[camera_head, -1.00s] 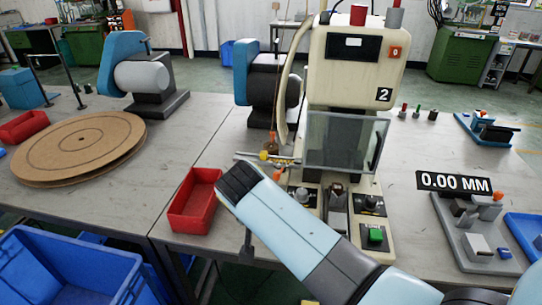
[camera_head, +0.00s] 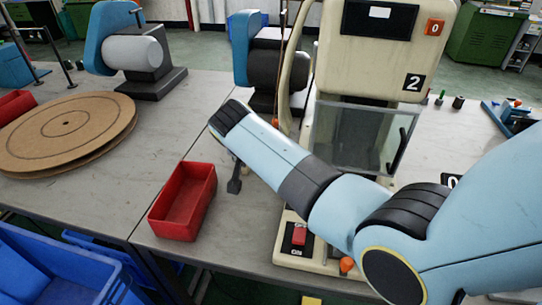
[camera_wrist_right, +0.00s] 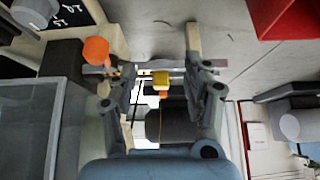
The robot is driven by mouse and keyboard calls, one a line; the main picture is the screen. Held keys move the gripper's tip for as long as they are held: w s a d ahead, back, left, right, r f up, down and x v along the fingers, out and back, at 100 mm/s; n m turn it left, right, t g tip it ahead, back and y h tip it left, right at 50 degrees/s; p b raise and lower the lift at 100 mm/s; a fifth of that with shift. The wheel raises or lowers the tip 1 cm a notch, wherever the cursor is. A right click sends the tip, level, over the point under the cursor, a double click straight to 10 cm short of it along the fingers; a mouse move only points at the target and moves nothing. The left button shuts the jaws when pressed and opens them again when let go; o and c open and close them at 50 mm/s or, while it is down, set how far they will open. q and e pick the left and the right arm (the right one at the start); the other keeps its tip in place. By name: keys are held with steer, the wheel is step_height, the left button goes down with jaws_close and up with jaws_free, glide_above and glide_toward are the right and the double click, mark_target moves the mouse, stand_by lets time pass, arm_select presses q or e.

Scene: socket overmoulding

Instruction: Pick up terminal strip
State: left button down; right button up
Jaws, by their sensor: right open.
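My right arm reaches in from the right in the head view, across the front of the cream press. Part of my right gripper (camera_head: 235,183) shows dark below the arm's end. In the right wrist view my right gripper (camera_wrist_right: 162,84) is open, its fingers apart. A thin pale metallic strip (camera_wrist_right: 143,71), apparently the terminal strip, runs crosswise at the fingertips. A small yellow piece (camera_wrist_right: 161,79) sits at its middle, between the fingers. I cannot tell whether the fingers touch the strip. In the head view my arm hides the strip. My left gripper is not in view.
The cream press (camera_head: 375,45) with its clear guard (camera_head: 357,137) stands close behind my arm. A red bin (camera_head: 183,202) sits on the table to the left. An orange knob (camera_wrist_right: 96,51) is beside the strip. A round brown reel (camera_head: 68,128) lies on the left table.

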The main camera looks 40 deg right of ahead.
steer(key=w+d+b, duration=0.4)
steer(key=d, duration=0.1)
steer(key=shift+w+d+f, duration=0.15)
steer(key=shift+w+f, duration=0.1)
steer(key=shift+f, duration=0.05)
steer(key=shift+w+d+f+b, duration=0.1)
steer(key=shift+f+b, duration=0.25)
steer(key=shift+b, duration=0.25)
steer(key=shift+r, duration=0.15)
jaws_close()
